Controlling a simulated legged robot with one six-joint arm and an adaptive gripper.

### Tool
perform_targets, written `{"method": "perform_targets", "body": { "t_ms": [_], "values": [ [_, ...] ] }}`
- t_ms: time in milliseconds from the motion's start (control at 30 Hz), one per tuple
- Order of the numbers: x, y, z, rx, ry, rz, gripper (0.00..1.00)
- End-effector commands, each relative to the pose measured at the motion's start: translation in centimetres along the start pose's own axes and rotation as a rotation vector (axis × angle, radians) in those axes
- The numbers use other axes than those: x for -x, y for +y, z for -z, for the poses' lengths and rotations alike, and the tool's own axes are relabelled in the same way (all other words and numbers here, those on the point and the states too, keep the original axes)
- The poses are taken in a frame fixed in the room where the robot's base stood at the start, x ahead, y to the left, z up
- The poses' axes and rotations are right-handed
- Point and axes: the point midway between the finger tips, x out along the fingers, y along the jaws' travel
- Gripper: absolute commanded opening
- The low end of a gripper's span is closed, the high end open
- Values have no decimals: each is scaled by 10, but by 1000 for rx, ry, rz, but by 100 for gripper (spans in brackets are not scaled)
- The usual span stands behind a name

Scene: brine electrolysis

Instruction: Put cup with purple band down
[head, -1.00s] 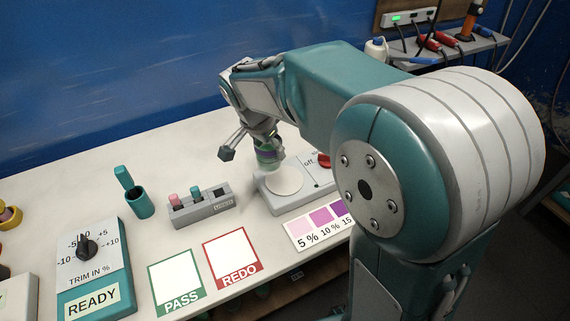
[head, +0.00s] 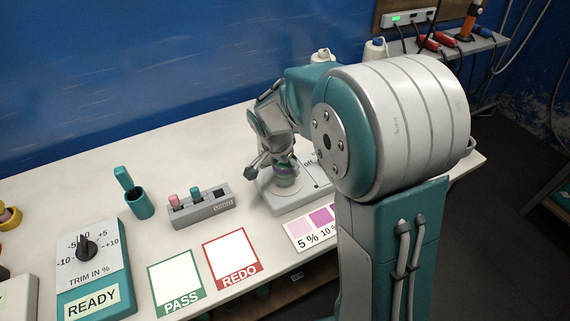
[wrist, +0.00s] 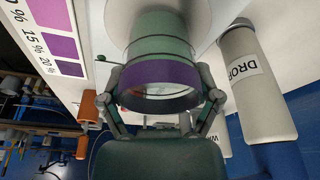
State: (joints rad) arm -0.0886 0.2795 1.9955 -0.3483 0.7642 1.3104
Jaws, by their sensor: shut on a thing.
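The cup with purple band (head: 287,180) is greenish and stands upright over the pale round plate (head: 265,184) of a grey device. In the wrist view, the cup (wrist: 160,50) fills the upper middle, with its purple band nearest the camera. My gripper (wrist: 160,98) is shut on the cup, with a finger on each side of it. The cup's base is at or very close to the plate (wrist: 203,20); I cannot tell whether they touch. My arm hides part of the device in the head view.
A grey rack (head: 200,207) with pink and teal pieces stands left of the device. The PASS card (head: 176,283) and REDO card (head: 231,258) lie in front, both empty. A colour chart (head: 305,233) lies before the device. A white labelled bottle (wrist: 252,90) is close beside the cup.

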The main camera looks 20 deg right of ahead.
Motion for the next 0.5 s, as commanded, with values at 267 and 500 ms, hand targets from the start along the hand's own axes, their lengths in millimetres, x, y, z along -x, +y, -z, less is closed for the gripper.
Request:
{"method": "perform_targets", "body": {
  "t_ms": [267,500],
  "values": [
    [-1,0,0,0,0,-1,100],
    [0,0,0,0,0,0,100]
  ]
}}
